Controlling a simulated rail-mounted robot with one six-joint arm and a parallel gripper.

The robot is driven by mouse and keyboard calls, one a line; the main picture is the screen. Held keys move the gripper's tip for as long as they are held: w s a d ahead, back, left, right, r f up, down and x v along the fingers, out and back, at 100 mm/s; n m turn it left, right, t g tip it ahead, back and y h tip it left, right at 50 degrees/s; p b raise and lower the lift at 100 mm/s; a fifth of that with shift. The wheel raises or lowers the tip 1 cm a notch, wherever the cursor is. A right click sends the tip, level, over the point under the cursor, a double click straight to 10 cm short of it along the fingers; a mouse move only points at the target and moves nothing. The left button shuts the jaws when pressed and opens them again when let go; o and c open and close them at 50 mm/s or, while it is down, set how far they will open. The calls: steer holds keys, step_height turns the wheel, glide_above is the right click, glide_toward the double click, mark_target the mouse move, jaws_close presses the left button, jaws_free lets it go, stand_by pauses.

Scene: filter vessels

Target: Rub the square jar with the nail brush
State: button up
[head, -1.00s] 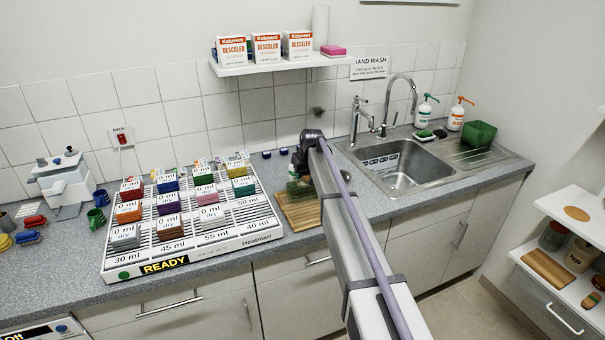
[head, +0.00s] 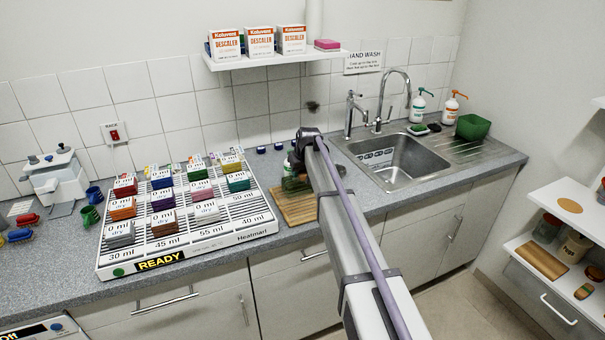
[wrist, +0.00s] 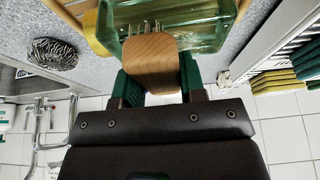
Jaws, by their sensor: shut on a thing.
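The nail brush (wrist: 151,62) is a wooden block with short pale bristles. In the wrist view it sits between the green-padded fingers of my gripper (wrist: 155,80), which is shut on it. The square jar (wrist: 195,25) is clear green glass with a yellow part at its left. The bristles point at the jar and overlap its side; I cannot tell if they touch. In the head view the jar (head: 294,184) shows as a dark green shape on the wooden board, partly hidden by my arm. The brush cannot be made out there.
The wooden board (head: 297,210) lies between the slatted rack (head: 250,228) with coloured blocks and the sink (head: 400,165). A steel-wool pad (wrist: 52,53) lies on the counter in the wrist view. A shelf (head: 275,60) with descaler boxes hangs above.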

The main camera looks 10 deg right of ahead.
steer(key=shift+w+a, duration=0.25)
steer(key=shift+w, duration=0.7)
step_height(320, 180, up, 6)
steer(key=p, duration=0.6)
step_height(320, 180, up, 3)
steer(key=p, duration=0.3)
steer(key=shift+r, duration=0.2)
steer(key=shift+f, duration=0.15)
steer(key=shift+d, duration=0.1)
